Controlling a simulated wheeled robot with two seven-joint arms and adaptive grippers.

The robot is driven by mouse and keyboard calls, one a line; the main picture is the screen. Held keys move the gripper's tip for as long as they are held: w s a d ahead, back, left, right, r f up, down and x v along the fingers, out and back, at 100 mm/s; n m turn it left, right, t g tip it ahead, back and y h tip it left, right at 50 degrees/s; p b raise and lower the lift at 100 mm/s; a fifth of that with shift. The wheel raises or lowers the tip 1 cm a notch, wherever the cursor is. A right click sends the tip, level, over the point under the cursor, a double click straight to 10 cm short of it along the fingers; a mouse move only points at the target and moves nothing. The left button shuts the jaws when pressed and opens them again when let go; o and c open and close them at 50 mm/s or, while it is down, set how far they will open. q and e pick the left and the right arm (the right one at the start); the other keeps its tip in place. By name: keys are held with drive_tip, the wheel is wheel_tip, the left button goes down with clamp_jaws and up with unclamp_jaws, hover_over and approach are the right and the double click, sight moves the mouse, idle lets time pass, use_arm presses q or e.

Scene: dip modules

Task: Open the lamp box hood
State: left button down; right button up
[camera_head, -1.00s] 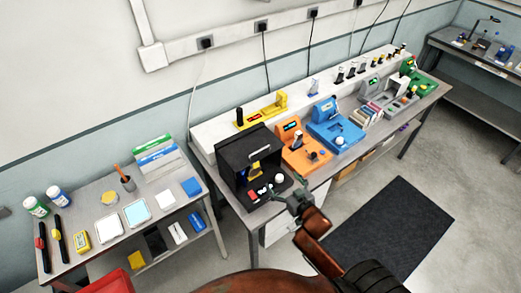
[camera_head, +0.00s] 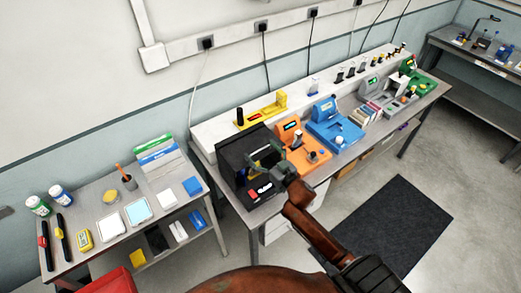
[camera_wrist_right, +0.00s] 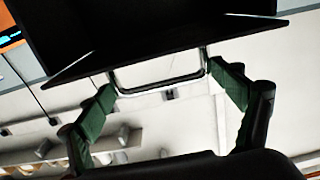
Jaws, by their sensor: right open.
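The black lamp box (camera_head: 234,167) stands at the left end of the long bench, with a small yellow part visible inside its dark front. Its hood (camera_head: 243,140) carries a metal bar handle, which shows in the right wrist view (camera_wrist_right: 160,86) below the hood's dark edge. My right gripper (camera_head: 268,167) is in front of the hood. In the right wrist view its open green-padded fingers (camera_wrist_right: 163,100) lie on either side of the handle, very near its ends; contact is unclear. My left gripper is not in view.
An orange module (camera_head: 298,150) and a blue module (camera_head: 335,130) stand to the right of the lamp box. A lower side table (camera_head: 95,245) with bottles, trays and cards is at the left. A dark mat (camera_head: 390,230) lies on the floor.

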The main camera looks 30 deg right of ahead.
drive_tip(key=shift+w, duration=0.15)
drive_tip(key=shift+c, duration=0.4)
drive_tip(key=c, duration=1.4)
